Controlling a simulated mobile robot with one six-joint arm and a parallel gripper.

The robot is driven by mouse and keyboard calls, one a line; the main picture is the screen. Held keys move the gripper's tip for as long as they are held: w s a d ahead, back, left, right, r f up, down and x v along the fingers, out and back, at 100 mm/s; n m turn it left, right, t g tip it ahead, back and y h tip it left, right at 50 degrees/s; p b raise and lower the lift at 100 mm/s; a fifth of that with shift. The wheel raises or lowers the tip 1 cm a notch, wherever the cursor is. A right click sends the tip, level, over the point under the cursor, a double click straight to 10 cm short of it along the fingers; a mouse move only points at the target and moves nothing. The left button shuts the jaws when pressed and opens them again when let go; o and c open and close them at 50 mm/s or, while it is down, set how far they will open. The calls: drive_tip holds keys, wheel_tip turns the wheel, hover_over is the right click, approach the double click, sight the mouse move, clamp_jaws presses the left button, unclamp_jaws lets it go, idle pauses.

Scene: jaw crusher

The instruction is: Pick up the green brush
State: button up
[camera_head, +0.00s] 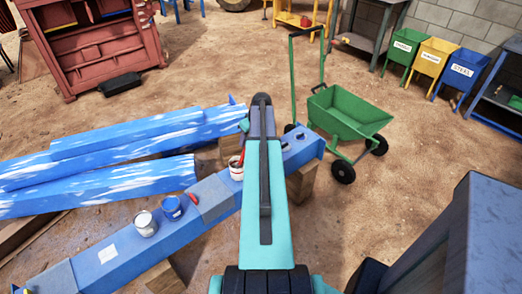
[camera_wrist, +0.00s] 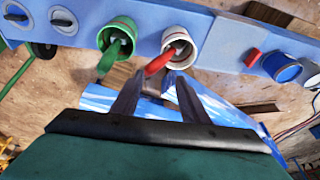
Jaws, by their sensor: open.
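The green brush (camera_wrist: 108,60) shows in the wrist view, upper left of centre. Its green handle sticks out over the rim of a green pot (camera_wrist: 122,32); its lower end is inside the pot. My gripper (camera_wrist: 154,80) is open and empty, its two dark fingers pointing toward the pots. The brush handle is just left of the left fingertip, outside the gap; I cannot tell the depth between them. A red brush (camera_wrist: 160,60) in a white pot (camera_wrist: 182,46) appears just beyond the gap.
The pots stand on a long blue beam (camera_head: 93,262). A blue pot (camera_head: 172,207) and a white can (camera_head: 145,223) stand further left on it. Blue-white beams (camera_head: 90,190) lie behind, at left. A green cart (camera_head: 345,112) stands at right, with open dirt floor around it.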

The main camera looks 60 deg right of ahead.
drive_tip(key=s+d+r, duration=0.3)
drive_tip(key=s+d, duration=0.3)
drive_tip(key=d, duration=0.2)
drive_tip(key=shift+d+r+t+h, duration=0.3)
drive_tip(key=shift+d+r+h, duration=0.1)
drive_tip(key=shift+f, duration=0.1)
drive_tip(key=p+x, duration=0.1)
drive_tip(key=x, duration=0.7)
drive_tip(key=shift+f+p, duration=0.2)
drive_tip(key=shift+p, duration=0.15)
drive_tip(key=shift+w, duration=0.15)
drive_tip(key=shift+p+x, duration=1)
drive_tip(key=shift+x, duration=1.6)
drive_tip(key=shift+w+a, duration=0.1)
